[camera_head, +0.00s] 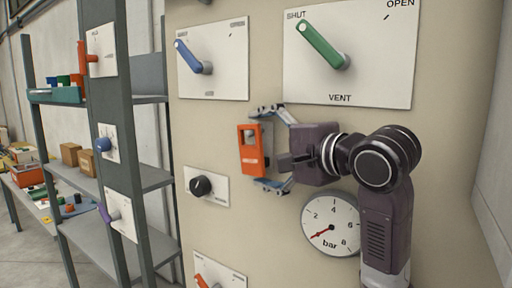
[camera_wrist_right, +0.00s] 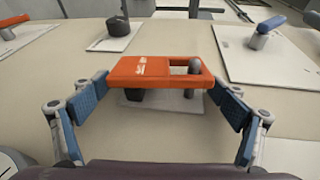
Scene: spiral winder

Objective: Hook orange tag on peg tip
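The orange tag (camera_head: 251,151) is a flat rectangular piece with a window near its upper end, held in front of the beige panel. My right gripper (camera_head: 266,149) has one finger above it and one below, shut on its two ends. In the right wrist view the tag (camera_wrist_right: 150,70) spans between the blue fingertip pads of the gripper (camera_wrist_right: 161,90). A grey rounded peg tip (camera_wrist_right: 195,66) shows in the tag's window; I cannot tell whether it passes through or stands behind. Its base is partly hidden by the tag. My left gripper is out of view.
A blue lever plate (camera_head: 225,80) and the green VENT lever plate (camera_head: 365,75) are above the gripper. A black knob (camera_head: 201,186) is at lower left and a bar gauge (camera_head: 345,233) below my right arm. Grey shelving (camera_head: 150,180) stands left.

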